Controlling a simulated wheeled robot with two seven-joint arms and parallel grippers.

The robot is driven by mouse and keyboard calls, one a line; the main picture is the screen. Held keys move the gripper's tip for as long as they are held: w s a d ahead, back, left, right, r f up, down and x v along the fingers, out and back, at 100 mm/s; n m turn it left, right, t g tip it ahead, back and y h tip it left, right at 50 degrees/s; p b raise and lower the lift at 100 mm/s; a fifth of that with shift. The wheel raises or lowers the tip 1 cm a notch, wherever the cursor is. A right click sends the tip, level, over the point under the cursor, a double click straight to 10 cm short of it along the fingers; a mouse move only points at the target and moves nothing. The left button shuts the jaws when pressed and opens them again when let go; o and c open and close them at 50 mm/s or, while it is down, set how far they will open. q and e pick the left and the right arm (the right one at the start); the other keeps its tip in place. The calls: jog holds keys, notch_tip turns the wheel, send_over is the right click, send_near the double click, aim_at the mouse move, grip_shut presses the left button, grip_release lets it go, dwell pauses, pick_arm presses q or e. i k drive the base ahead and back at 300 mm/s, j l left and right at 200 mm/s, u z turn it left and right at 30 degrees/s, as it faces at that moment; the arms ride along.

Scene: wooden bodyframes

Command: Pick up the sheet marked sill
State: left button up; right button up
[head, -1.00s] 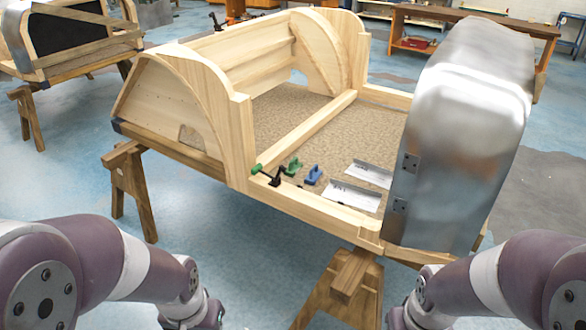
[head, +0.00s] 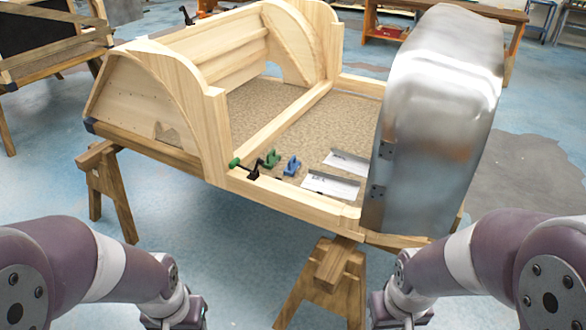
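Two pale metal sheets lie on the tan floor panel inside the wooden bodyframe. The nearer sheet (head: 331,185) has a small dark mark too small to read. The farther sheet (head: 347,162) also bears faint marks, so I cannot tell which is marked sill. Both lie flat, just left of the curved metal panel. My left arm comes in at the lower left and my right arm at the lower right. Both are below and in front of the frame, well apart from the sheets. The fingers of both grippers are out of the picture.
The wooden bodyframe (head: 278,196) rests on trestles (head: 322,280). A green-handled clamp (head: 253,167), a green tool (head: 272,158) and a blue tool (head: 292,165) lie left of the sheets. The tall curved metal panel (head: 436,120) stands at the right.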

aim_at(347, 186)
jog(key=i+u, duration=0.25)
jog(key=i, duration=0.25)
jog(key=i+l+u, duration=0.25)
jog(key=i, duration=0.25)
jog(key=i+l+u, duration=0.2)
jog(key=i, duration=0.3)
